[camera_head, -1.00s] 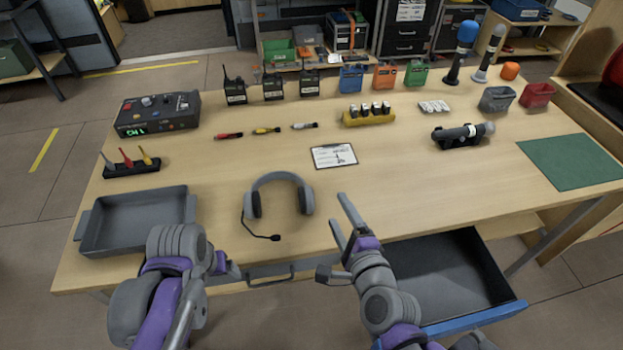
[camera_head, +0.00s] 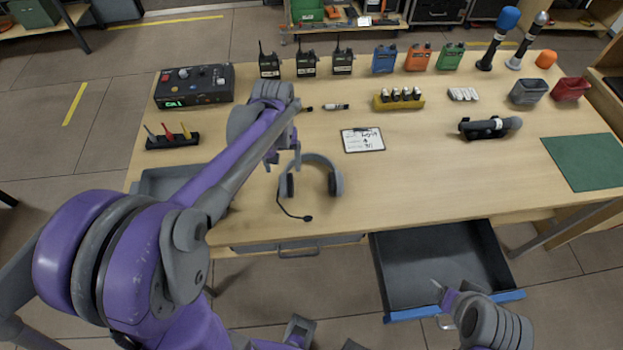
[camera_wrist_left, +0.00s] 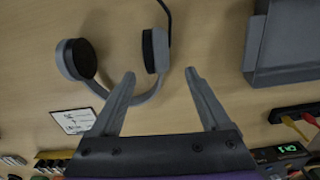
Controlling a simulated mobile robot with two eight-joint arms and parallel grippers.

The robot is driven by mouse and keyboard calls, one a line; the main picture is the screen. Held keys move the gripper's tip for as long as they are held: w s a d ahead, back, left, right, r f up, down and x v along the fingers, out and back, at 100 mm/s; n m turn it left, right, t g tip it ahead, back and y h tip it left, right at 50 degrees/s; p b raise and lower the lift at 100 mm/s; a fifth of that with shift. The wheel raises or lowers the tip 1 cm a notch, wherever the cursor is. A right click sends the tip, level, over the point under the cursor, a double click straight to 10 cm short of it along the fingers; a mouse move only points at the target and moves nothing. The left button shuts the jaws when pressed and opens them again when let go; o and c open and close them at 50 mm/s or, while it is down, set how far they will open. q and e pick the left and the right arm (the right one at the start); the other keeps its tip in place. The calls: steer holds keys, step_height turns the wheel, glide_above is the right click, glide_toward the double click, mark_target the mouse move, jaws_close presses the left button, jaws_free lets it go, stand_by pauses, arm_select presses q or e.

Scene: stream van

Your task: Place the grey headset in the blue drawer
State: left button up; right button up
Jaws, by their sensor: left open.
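The grey headset (camera_head: 337,182) lies on the table, with its band toward the back and its mic boom toward the front edge. My left gripper (camera_head: 281,158) is above the table at the headset's left side, open and empty. In the left wrist view, the left gripper's open fingers (camera_wrist_left: 160,76) point at the headset band (camera_wrist_left: 100,88) near one ear cup; I cannot tell whether they touch it. The blue drawer (camera_head: 402,316) is pulled open below the table's front edge and looks empty. My right gripper (camera_head: 440,292) is over the drawer's front; its jaws are unclear.
A grey tray (camera_head: 160,182) is partly hidden behind my left arm. A clipboard (camera_head: 362,140) lies behind the headset. A shut drawer's handle (camera_head: 298,253) sits under the front edge. The table right of the headset is clear up to a green mat (camera_head: 590,162).

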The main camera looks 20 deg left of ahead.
mark_target(286, 175)
arm_select(q)
steer(key=shift+w+d+f, duration=0.1)
steer(key=shift+f, duration=1.25)
steer(key=shift+w+d+f, duration=0.1)
steer(key=shift+f, duration=1.25)
jaws_close()
